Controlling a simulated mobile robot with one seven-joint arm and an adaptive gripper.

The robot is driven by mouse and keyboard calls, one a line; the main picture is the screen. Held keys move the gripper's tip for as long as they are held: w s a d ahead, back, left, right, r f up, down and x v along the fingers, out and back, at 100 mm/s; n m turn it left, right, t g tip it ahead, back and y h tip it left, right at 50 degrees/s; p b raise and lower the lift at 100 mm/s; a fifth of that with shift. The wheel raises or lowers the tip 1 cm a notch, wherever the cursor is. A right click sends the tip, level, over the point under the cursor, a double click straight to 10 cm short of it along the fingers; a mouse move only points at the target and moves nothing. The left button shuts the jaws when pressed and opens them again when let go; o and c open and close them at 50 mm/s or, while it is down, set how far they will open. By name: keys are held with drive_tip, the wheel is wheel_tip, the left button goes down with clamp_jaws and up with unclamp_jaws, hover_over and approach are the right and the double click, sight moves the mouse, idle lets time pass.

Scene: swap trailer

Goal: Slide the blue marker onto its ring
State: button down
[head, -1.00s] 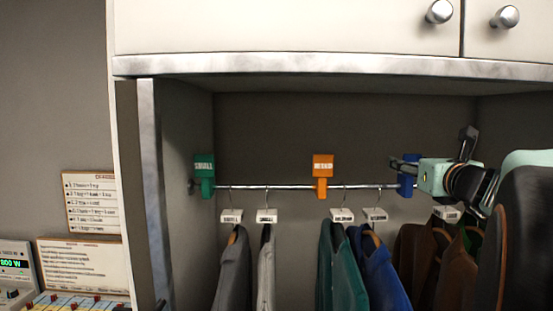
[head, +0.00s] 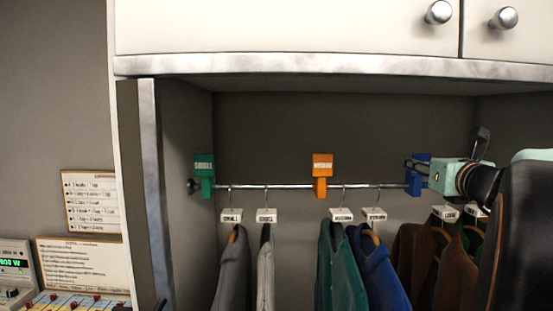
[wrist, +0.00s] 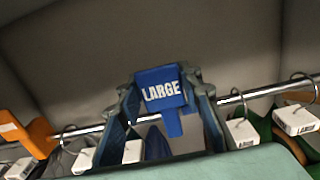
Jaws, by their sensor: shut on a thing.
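The blue marker (head: 414,184), labelled LARGE in the wrist view (wrist: 162,92), sits on the metal rail (head: 270,187) towards its right part. My gripper (head: 420,164) comes from the right and is shut on the blue marker. In the wrist view its two fingers (wrist: 168,98) stand on either side of the marker's label block. I cannot make out a ring on the rail; that stretch is partly hidden by my gripper and arm.
An orange marker (head: 322,172) and a green marker (head: 204,172) sit on the rail further left. Tagged hangers with clothes hang below, with brown garments (head: 412,250) under my gripper. A shelf edge (head: 300,64) runs above.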

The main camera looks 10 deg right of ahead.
drive_tip(key=d, duration=0.3)
drive_tip(key=shift+s+d+r, duration=0.1)
drive_tip(key=shift+s+d, duration=0.2)
drive_tip(key=shift+s, duration=0.1)
drive_tip(key=c, duration=1.3)
unclamp_jaws()
drive_tip(key=shift+a, duration=0.1)
